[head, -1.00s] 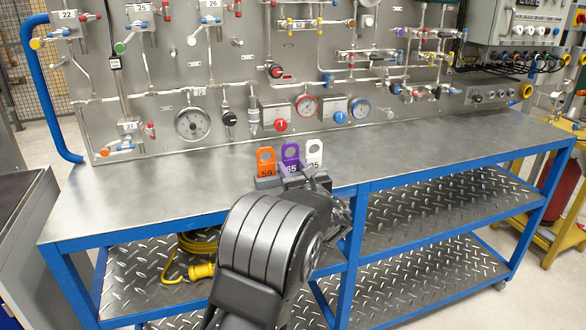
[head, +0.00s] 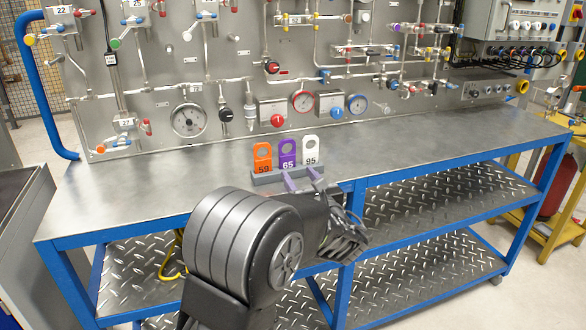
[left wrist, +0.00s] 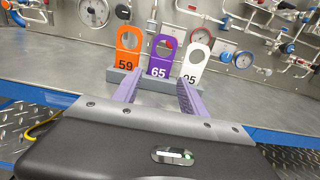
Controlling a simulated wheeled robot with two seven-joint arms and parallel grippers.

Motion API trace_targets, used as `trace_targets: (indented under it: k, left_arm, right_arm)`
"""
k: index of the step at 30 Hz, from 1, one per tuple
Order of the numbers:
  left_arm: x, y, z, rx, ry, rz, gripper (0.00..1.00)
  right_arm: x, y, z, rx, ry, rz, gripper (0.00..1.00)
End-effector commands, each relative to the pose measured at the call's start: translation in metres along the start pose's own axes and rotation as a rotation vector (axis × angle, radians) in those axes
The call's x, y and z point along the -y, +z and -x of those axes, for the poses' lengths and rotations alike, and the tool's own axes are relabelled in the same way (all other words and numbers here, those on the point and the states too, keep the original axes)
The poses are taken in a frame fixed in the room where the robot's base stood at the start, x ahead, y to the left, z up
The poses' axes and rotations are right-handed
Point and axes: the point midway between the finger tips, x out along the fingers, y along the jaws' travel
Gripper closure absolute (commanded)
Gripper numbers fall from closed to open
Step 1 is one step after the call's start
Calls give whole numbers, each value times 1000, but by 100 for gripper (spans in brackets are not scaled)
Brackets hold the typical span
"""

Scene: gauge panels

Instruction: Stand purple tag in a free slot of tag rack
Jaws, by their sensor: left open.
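The purple tag (head: 288,153), marked 65, stands upright in the grey tag rack (head: 265,179), between the orange tag (head: 262,157) marked 59 and the white tag (head: 311,150) marked 95. In the left wrist view the purple tag (left wrist: 164,58) stands just beyond my fingertips, in the middle of the row. My left gripper (head: 302,178) is open and empty in front of the rack, its two purple fingers apart and clear of the tag. The fingers (left wrist: 158,90) cover part of the rack's front, and its slot bottoms are hidden. My right gripper is not in view.
The rack stands near the front edge of the metal bench top (head: 420,145). The gauge panel (head: 150,90) with valves and pipes rises behind it. The bench is clear on both sides of the rack. Lower tread-plate shelves (head: 430,205) lie below.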

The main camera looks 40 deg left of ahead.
Motion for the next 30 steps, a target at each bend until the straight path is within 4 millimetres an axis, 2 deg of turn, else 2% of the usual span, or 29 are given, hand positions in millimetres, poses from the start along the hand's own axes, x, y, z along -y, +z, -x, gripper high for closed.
trace_targets:
  k: [3, 9, 30]
  left_arm:
    - [1, 0, 24, -1, -3, 0, 50]
    - [0, 0, 44, 1, 0, -1, 50]
    - [0, 0, 46, 1, 0, -1, 50]
  right_arm:
    - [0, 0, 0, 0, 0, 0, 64]
    - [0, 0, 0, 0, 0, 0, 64]
    - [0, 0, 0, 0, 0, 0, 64]
